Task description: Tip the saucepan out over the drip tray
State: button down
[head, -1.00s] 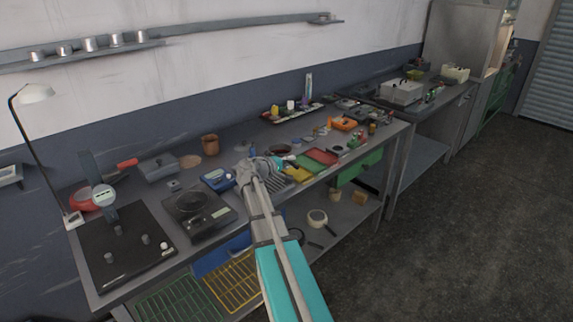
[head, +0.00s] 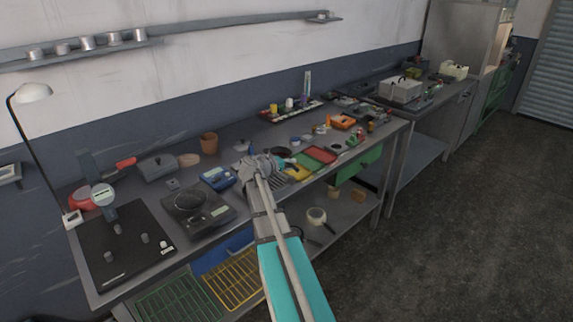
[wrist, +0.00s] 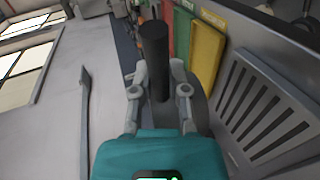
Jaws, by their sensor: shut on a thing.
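My gripper (wrist: 158,88) is shut on the black handle (wrist: 154,50) of the saucepan, which stands up between the two fingers in the wrist view. A dark grey curved surface (wrist: 202,108) behind the right finger looks like part of the pan; the rest is hidden by my gripper. The slotted grey drip tray (wrist: 232,78) is just right of the gripper in the wrist view. I cannot make out the pan's contents.
Yellow (wrist: 207,52) and red (head: 320,155) boards lie beside the tray. A blue scale (head: 217,178) and a black hotplate (head: 197,207) are to the left in the head view. A lamp (head: 33,93) stands at the bench's left end.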

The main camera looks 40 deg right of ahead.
jog(key=shift+s+d+m+y+p, duration=0.15)
jog(key=shift+d+y+p, duration=0.25)
jog(key=shift+y+p, duration=0.65)
jog(key=shift+d+m+y+p, duration=0.15)
jog(key=shift+d+y+p, duration=0.2)
jog(key=shift+y+p, duration=0.65)
jog(key=shift+d+y+p, duration=0.25)
jog(key=shift+p, duration=0.6)
jog(key=shift+s+d+f+m+t+y+p, duration=0.1)
jog(key=shift+d+m+t+y+p, duration=0.15)
jog(key=shift+y+p, duration=0.7)
jog(key=shift+s+d+f+m+t+y+p, duration=0.15)
jog(key=shift+d+y+p, duration=0.35)
jog(key=shift+y, duration=0.75)
jog(key=shift+w+d+f+m+t+y+p, duration=0.1)
jog(key=shift+d+m+t+y+p, duration=0.1)
jog(key=shift+y+p, duration=0.8)
jog(key=shift+a, duration=0.1)
